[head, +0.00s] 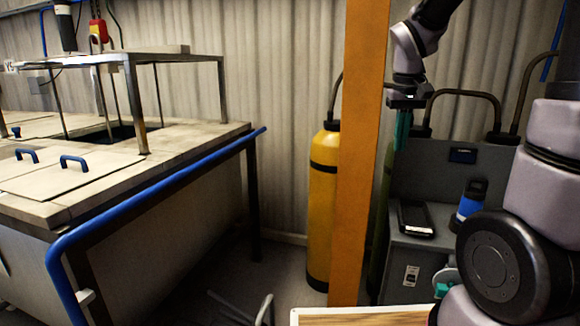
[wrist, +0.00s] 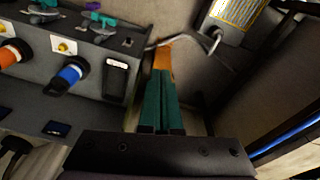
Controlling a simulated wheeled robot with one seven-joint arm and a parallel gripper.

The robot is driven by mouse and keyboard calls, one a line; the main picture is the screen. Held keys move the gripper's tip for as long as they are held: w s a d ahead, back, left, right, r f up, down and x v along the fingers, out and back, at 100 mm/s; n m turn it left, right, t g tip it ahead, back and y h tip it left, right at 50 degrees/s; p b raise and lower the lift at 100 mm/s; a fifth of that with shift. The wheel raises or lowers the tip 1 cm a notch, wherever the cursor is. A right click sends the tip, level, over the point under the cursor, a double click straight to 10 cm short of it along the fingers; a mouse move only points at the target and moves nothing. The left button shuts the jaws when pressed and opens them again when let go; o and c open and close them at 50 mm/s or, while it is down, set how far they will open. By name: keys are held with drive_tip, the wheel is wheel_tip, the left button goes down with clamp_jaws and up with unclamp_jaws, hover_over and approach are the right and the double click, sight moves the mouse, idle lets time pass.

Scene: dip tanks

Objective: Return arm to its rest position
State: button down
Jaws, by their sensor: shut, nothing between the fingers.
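My gripper (head: 403,145) hangs from my raised arm at the upper right of the head view, its teal fingers pointing down, just right of the orange post. In the wrist view the two teal fingers (wrist: 160,74) lie close together with nothing held between them. An orange patch shows just beyond their tips; I cannot tell how far off it is.
An orange post (head: 360,150) stands left of my gripper, with a yellow cylinder (head: 322,205) behind it. A grey cabinet (head: 430,175) holds a dark handheld device (head: 416,218) and a blue-black item (head: 471,200). A tank bench (head: 100,180) with blue rail stands left.

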drive_tip(key=s+a+r+m+t+y, duration=0.2)
drive_tip(key=s+r+t, duration=0.3)
drive_tip(key=s+r, duration=0.4)
drive_tip(key=s+m, duration=0.1)
drive_tip(key=s, duration=0.4)
drive_tip(key=shift+r+m+t, duration=0.3)
drive_tip(key=shift+r+t, duration=0.1)
